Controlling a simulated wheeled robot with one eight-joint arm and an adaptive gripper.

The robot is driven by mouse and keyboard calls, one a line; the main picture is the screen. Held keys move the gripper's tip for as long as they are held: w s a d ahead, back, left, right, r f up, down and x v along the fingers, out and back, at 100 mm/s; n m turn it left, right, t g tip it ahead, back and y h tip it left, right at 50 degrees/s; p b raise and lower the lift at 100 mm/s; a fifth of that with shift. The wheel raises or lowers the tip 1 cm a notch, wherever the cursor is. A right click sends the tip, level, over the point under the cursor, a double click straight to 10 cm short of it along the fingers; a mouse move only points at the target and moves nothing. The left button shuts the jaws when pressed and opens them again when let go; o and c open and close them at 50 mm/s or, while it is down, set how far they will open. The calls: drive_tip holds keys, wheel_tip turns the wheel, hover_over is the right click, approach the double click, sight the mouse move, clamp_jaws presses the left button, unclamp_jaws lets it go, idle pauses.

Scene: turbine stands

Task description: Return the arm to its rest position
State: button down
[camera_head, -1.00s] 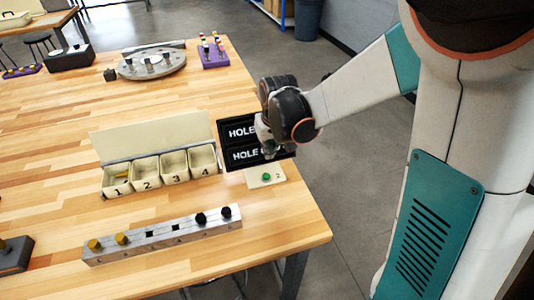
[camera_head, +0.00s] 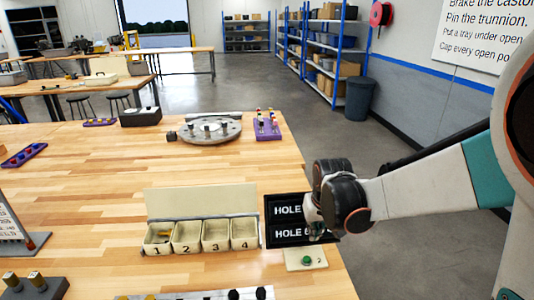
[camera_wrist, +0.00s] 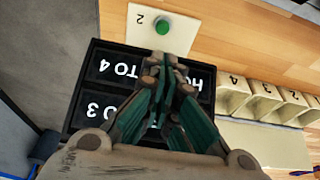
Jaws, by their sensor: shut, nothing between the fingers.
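My arm reaches in from the right of the head view. My gripper (camera_head: 316,232) is over the right part of the table, at the black sign (camera_head: 285,208) with white "HOLE" lettering and close to a small pale plate with a green button (camera_head: 306,260). In the wrist view my gripper (camera_wrist: 165,72) has its fingers together and holds nothing. It covers part of the black sign (camera_wrist: 95,95). The green button (camera_wrist: 162,27) shows clear just beyond the fingertips. Whether the gripper touches the sign cannot be told.
A tray of bins (camera_head: 201,237) marked 1 to 4 stands left of the sign. A round grey plate (camera_head: 205,130) and a purple rack (camera_head: 267,130) sit at the back. A metal bar (camera_head: 195,295) with dark knobs lies at the front. The table's right edge is near.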

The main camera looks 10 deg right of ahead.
drive_tip(key=s+r+t+b, duration=0.2)
drive_tip(key=s+b, duration=0.1)
drive_tip(key=s, duration=0.7)
drive_tip(key=s+r+t+b, duration=0.1)
drive_tip(key=s+r+b, duration=0.1)
drive_tip(key=s, duration=0.9)
drive_tip(key=shift+s+r+t+b, duration=0.25)
drive_tip(key=shift+r+t+b, duration=0.15)
drive_tip(key=shift+b, duration=0.3)
